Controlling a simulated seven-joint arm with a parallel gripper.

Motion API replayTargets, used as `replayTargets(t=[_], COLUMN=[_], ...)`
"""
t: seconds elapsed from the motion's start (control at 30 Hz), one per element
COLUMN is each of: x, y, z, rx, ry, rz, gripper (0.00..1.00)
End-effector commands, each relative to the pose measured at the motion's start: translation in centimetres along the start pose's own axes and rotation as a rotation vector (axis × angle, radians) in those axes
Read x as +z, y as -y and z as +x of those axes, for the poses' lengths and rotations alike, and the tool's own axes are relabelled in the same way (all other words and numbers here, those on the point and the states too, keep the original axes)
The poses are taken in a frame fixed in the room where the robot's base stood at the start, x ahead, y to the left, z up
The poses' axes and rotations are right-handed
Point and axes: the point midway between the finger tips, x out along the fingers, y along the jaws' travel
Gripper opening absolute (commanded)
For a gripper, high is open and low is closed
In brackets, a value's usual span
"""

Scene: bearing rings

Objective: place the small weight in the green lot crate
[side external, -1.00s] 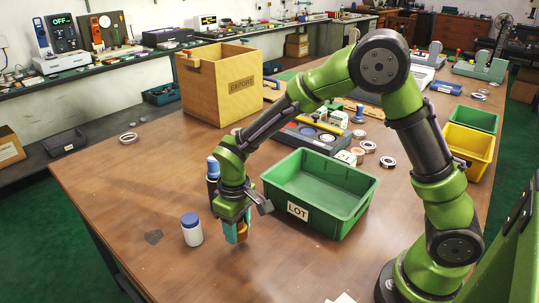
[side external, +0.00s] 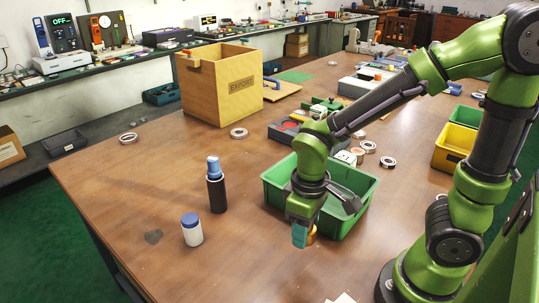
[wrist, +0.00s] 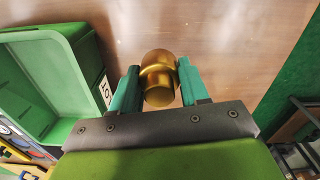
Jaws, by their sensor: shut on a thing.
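The small weight (wrist: 159,80) is a brass-coloured knobbed cylinder, held between the two teal fingers of my gripper (wrist: 158,88) in the wrist view. In the side view my gripper (side external: 303,236) is in front of the green lot crate (side external: 346,225), and part of the weight (side external: 312,236) shows beside a finger. The weight is outside the crate, near its front wall. How high it is above the table I cannot tell exactly. The crate looks empty where I can see in; my arm hides part of it. In the wrist view the crate (wrist: 84,75) is at left.
A dark bottle with a blue top (side external: 216,187) and a white jar with a blue lid (side external: 192,230) stand left of my gripper. The wooden export box (side external: 220,85) is farther back. Several rings lie behind the crate.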

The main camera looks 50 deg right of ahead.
Motion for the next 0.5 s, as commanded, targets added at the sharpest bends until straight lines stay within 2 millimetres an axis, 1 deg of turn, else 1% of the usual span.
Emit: replayTargets(t=[0.03,0.1,0.27,0.47,0.5], x=[-0.2,-0.2,-0.2,-1.5,-1.8], y=[0.0,0.0,0.0,-3.7,-4.6], z=[-1.5,-3.0,-6.2,-6.2,-6.2], rx=[-0.001,-0.001,-0.001,-0.002,-0.002], ry=[-0.012,-0.011,-0.009,-0.001,-0.001], rz=[0.001,0.001,0.000,0.040,0.048], gripper=[0.00,0.00,0.00,0.00,0.00])
